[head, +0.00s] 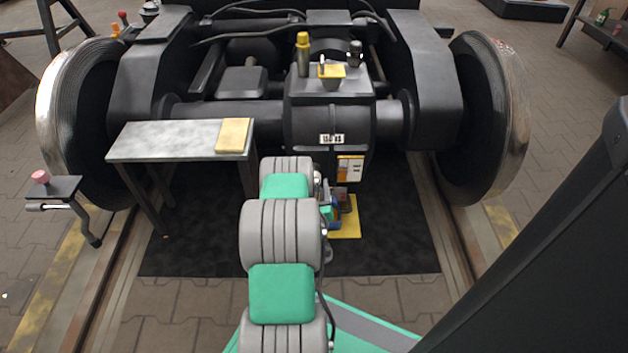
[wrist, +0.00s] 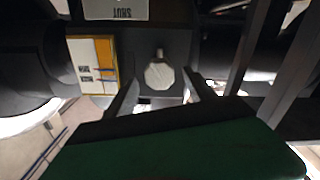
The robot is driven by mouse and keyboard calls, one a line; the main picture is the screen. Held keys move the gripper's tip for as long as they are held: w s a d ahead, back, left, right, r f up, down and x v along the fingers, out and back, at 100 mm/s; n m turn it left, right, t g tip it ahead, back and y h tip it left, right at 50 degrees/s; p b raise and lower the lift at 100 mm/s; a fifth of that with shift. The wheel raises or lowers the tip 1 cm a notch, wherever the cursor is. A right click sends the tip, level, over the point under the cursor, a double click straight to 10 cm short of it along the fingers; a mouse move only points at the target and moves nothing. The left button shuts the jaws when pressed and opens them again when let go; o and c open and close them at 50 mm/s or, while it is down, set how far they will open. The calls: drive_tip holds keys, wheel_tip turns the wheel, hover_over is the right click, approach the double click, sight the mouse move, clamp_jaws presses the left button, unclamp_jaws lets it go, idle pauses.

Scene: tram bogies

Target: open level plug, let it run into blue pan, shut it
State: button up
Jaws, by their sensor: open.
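In the wrist view a pale, many-sided plug (wrist: 160,75) with a small stub above it stands out against the dark housing. My gripper (wrist: 162,84) is open, with one dark fingertip on each side of the plug in the picture. I see no clear contact, and the depth between them is hard to judge.
A yellow mat (head: 351,228) lies on the dark floor sheet. A grey bench (head: 172,141) with a tan block (head: 234,135) stands left. Wheels flank the axle left (head: 62,120) and right (head: 508,115).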

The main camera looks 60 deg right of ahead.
sight(314, 182)
drive_tip(key=shift+p+x, duration=0.55)
drive_tip(key=shift+x, duration=1.35)
drive_tip(key=shift+c, duration=0.4)
drive_tip(key=shift+w, duration=0.1)
drive_tip(key=c, duration=1.2)
drive_tip(key=shift+d, duration=0.1)
drive_tip(key=shift+c, duration=0.4)
